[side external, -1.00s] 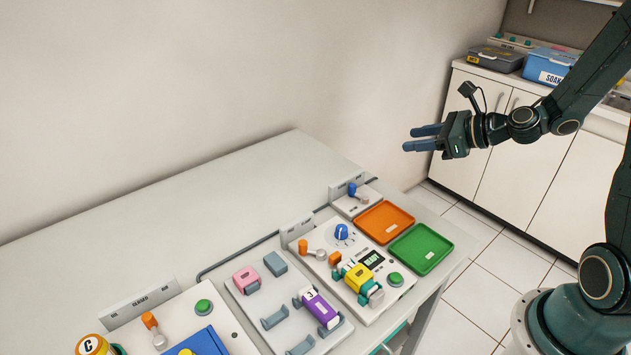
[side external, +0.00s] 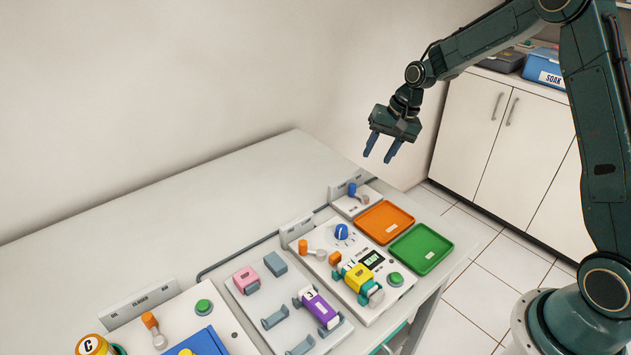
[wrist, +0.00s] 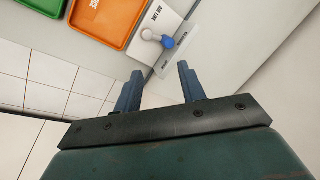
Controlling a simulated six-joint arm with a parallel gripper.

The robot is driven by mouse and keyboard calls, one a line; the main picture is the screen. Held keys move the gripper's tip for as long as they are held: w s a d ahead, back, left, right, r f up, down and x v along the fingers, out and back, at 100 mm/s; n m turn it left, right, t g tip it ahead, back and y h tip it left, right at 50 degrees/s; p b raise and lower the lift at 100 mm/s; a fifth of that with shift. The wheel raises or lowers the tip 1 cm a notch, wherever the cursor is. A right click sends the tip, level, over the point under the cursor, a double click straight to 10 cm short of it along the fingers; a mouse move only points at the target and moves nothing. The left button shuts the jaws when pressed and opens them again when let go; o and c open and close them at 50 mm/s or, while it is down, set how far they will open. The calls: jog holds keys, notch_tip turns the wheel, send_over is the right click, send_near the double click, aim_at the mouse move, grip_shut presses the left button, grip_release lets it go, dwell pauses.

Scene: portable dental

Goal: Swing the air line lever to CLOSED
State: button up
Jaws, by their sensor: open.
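The air line lever (side external: 353,189) has a blue knob on a grey pivot and stands on a small white panel with a grey label plate behind it, at the back right of the bench. It also shows in the wrist view (wrist: 166,41), beyond my fingertips, its knob toward the label plate (wrist: 178,52). The label's end words are too small to read. My gripper (side external: 380,160) is open and empty, pointing down, above and apart from the lever. In the wrist view, its two fingers (wrist: 158,78) are spread.
An orange tray (side external: 385,222) and a green tray (side external: 421,249) lie beside the lever panel. A white unit with a blue dial (side external: 341,231), an orange lever (side external: 304,246) and a yellow block (side external: 357,277) stands nearer. The back of the bench is clear.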

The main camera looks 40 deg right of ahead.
aim_at(353, 185)
jog(key=w+a+r+n+g+h, duration=0.2)
jog(key=w+a+r+n+g, duration=0.1)
jog(key=n, duration=0.5)
jog(key=shift+w+a, duration=0.45)
jog(key=shift+w, duration=0.15)
notch_tip(353, 185, down, 14)
jog(key=shift+r, duration=0.1)
jog(key=shift+c, duration=0.2)
grip_shut()
